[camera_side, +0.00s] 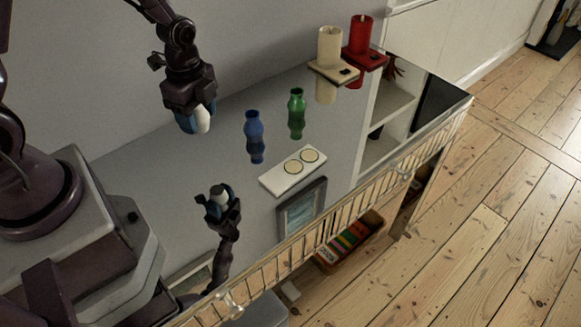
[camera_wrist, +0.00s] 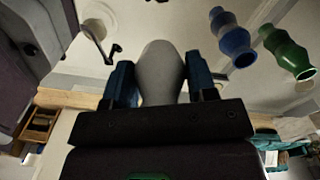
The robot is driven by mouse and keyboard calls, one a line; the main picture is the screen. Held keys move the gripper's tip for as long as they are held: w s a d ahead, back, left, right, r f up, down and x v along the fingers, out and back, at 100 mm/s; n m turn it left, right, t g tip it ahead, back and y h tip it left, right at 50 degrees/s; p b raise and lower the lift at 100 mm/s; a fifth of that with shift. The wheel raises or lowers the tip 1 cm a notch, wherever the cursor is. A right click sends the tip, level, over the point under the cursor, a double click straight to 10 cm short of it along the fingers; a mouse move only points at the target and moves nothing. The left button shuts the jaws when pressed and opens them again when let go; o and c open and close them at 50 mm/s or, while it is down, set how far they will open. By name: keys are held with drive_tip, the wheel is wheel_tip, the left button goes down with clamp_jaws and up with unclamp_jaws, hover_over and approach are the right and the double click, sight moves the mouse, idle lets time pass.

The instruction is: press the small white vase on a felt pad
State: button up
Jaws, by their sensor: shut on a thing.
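The small white vase (camera_side: 203,121) is between the blue fingertips of my gripper (camera_side: 197,122), held above the glossy tabletop. In the wrist view the vase (camera_wrist: 162,73) looks grey, upright in the picture between the two blue fingers of my gripper (camera_wrist: 160,85). Its lower end is hidden by the gripper body. A white board with two round pale felt pads (camera_side: 293,167) (camera_side: 309,156) lies on the tabletop, below and right of my gripper in the side view. No pad is covered.
A blue vase (camera_side: 254,132) and a green vase (camera_side: 297,108) stand behind the board. A cream candle (camera_side: 329,45) and a red candle (camera_side: 360,35) stand farther back right. A dark frame (camera_side: 302,208) is in front. The tabletop mirrors my gripper. A slatted rail (camera_side: 335,217) borders the front.

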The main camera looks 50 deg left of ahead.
drive_tip(key=w+d+f+m, duration=0.1)
drive_tip(key=w+d+m, duration=0.5)
drive_tip(key=w+d, duration=0.7)
drive_tip(key=shift+d+f, duration=0.35)
drive_tip(key=shift+d, duration=0.2)
drive_tip(key=shift+s, duration=0.1)
drive_tip(key=shift+f, duration=2.9)
